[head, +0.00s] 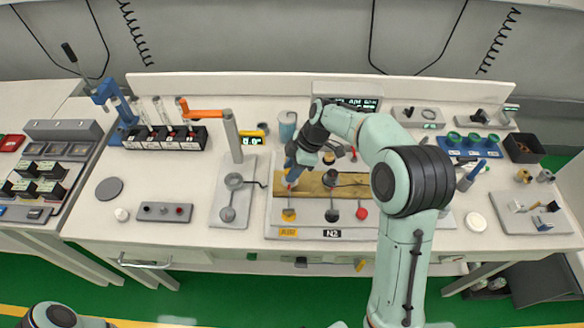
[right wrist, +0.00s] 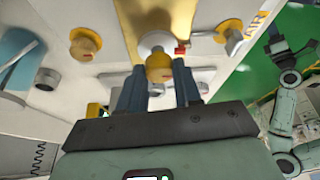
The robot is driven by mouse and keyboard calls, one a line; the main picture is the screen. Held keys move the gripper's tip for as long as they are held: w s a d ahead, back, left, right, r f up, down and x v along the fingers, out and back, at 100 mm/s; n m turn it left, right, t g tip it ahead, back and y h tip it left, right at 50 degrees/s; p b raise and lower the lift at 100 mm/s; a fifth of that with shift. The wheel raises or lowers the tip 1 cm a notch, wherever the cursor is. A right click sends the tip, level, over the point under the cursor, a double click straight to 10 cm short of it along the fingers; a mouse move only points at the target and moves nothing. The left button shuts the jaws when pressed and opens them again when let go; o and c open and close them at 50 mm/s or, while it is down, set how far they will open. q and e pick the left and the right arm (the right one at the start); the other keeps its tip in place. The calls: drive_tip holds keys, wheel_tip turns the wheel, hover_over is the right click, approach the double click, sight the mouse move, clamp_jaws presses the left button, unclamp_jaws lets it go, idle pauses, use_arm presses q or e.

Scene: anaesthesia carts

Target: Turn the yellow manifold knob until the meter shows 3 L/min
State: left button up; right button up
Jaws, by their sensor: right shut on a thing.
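The manifold (head: 268,228) stands mid-table, with a yellow AIR label and a black N2 label on its front. My right gripper (head: 291,182) reaches down to its AIR side. In the right wrist view its two fingers (right wrist: 158,88) are shut on a yellow knob (right wrist: 158,68), in front of a white round part with a red mark. The meter display (head: 355,104) behind the manifold is lit, partly covered by my arm; I cannot read its value. My left gripper (right wrist: 288,45) shows small at the right of the right wrist view; its jaws are unclear.
Another yellow knob (right wrist: 228,32) sits beside the held one, near the AIR label, and a further yellow one (right wrist: 85,45) lies left. A grey plate with a round fitting (head: 217,218) stands left of the manifold. A blue rack (head: 465,150) stands right. The table front is mostly clear.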

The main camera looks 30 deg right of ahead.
drive_tip(key=shift+n, duration=0.3)
drive_tip(key=shift+w+n+g, duration=0.1)
drive_tip(key=shift+n+g, duration=0.4)
drive_tip(key=shift+n, duration=0.4)
drive_tip(key=n+g+p, duration=0.1)
drive_tip(key=n, duration=0.1)
drive_tip(key=shift+w+r+n, duration=0.1)
drive_tip(key=shift+n, duration=0.2)
drive_tip(key=n+g+p, duration=0.1)
drive_tip(key=n, duration=0.1)
drive_tip(key=shift+w+r+n, duration=0.1)
drive_tip(key=shift+n, duration=0.3)
drive_tip(key=n+g+p, duration=0.1)
drive_tip(key=n, duration=0.1)
drive_tip(key=shift+w+n, duration=0.1)
drive_tip(key=shift+n, duration=0.2)
drive_tip(key=shift+n+h+p, duration=0.3)
drive_tip(key=shift+n+p, duration=0.2)
drive_tip(key=shift+n, duration=0.3)
use_arm(q)
drive_tip(key=w+r, duration=0.5)
drive_tip(key=shift+w+r+t, duration=0.35)
drive_tip(key=shift+r+t, duration=0.05)
use_arm(e)
drive_tip(key=shift+n+g+h, duration=0.3)
drive_tip(key=shift+n+g, duration=0.2)
drive_tip(key=shift+n, duration=0.5)
